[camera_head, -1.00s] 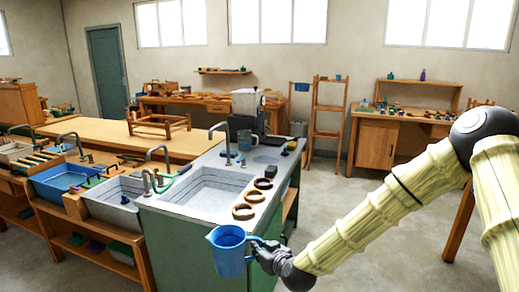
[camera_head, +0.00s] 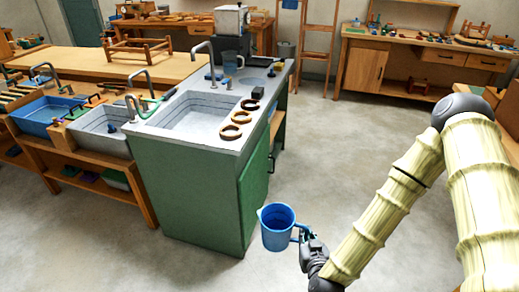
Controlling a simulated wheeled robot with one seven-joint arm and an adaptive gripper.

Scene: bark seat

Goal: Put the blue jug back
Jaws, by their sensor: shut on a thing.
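The blue jug (camera_head: 275,229) is in the lower middle of the head view, upright, with its spout to the left and its handle to the right. My gripper (camera_head: 304,236) is shut on the jug's handle and holds it in the air. The jug is in front of and to the right of the green sink cabinet (camera_head: 205,195), apart from it in the picture. The fingertips are partly hidden by the handle and the gripper body.
The cabinet's grey top has a sink basin (camera_head: 198,112), a tap (camera_head: 203,50), several brown rings (camera_head: 236,118) and a bluish clear jug (camera_head: 230,62). A blue tub (camera_head: 48,115) sits at left. The floor (camera_head: 340,140) right of the cabinet is clear.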

